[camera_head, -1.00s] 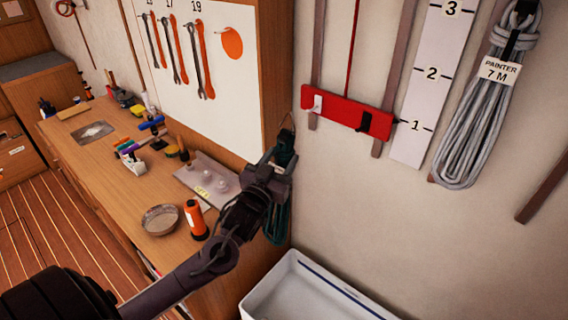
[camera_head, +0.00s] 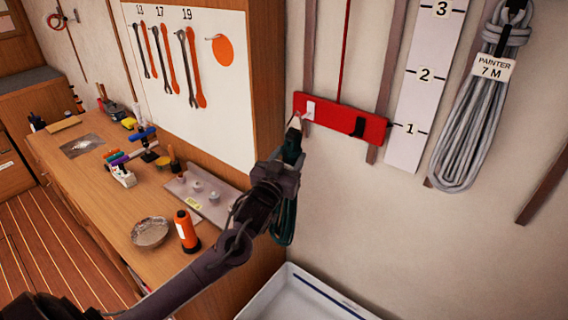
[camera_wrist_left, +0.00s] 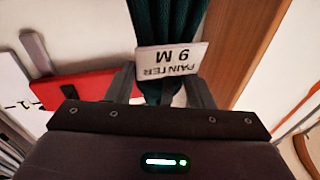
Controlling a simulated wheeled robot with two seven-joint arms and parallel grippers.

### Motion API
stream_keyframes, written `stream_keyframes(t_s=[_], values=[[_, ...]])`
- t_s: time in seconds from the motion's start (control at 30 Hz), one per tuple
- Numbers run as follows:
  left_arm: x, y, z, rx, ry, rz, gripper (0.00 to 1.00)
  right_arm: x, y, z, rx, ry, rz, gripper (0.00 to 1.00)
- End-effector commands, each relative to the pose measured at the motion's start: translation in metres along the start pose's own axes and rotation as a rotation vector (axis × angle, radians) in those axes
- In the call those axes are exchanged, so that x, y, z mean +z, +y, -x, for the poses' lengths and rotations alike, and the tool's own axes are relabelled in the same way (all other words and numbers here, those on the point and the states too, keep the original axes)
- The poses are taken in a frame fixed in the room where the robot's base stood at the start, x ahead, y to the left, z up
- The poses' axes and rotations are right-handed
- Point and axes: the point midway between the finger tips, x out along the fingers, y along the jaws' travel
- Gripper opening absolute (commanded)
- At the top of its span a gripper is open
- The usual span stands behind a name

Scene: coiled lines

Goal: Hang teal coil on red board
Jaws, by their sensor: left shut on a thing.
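The red board (camera_head: 336,117) is fixed on the wall and carries a white hook (camera_head: 309,110) at its left and a black hook (camera_head: 359,127) at its right. My left gripper (camera_head: 289,165) is shut on the teal coil (camera_head: 286,222), just below and left of the board's left end. The coil hangs down behind the gripper, partly hidden by it. In the left wrist view the coil (camera_wrist_left: 168,25) runs between the fingers, with a white tag (camera_wrist_left: 170,60) reading "PAINTER 9 M". The red board (camera_wrist_left: 95,87) shows there at the left. My right gripper is not in view.
A grey coil tagged "PAINTER 7 M" (camera_head: 480,110) hangs at the right, beside a numbered white strip (camera_head: 418,90). A white bin (camera_head: 300,297) stands below. The workbench at left holds an orange bottle (camera_head: 187,232) and a round dish (camera_head: 150,232).

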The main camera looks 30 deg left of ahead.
Motion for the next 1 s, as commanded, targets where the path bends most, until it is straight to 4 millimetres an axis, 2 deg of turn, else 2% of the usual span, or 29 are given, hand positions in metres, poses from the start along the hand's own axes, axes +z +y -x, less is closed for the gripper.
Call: stream_keyframes(t_s=[0.5, 1.0], values=[[0.009, 0.007, -0.026, 0.000, 0.005, 0.002, 0.10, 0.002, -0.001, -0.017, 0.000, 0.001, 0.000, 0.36], [0.014, 0.009, -0.030, 0.000, 0.006, 0.001, 0.10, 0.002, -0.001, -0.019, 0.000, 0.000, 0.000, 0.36]])
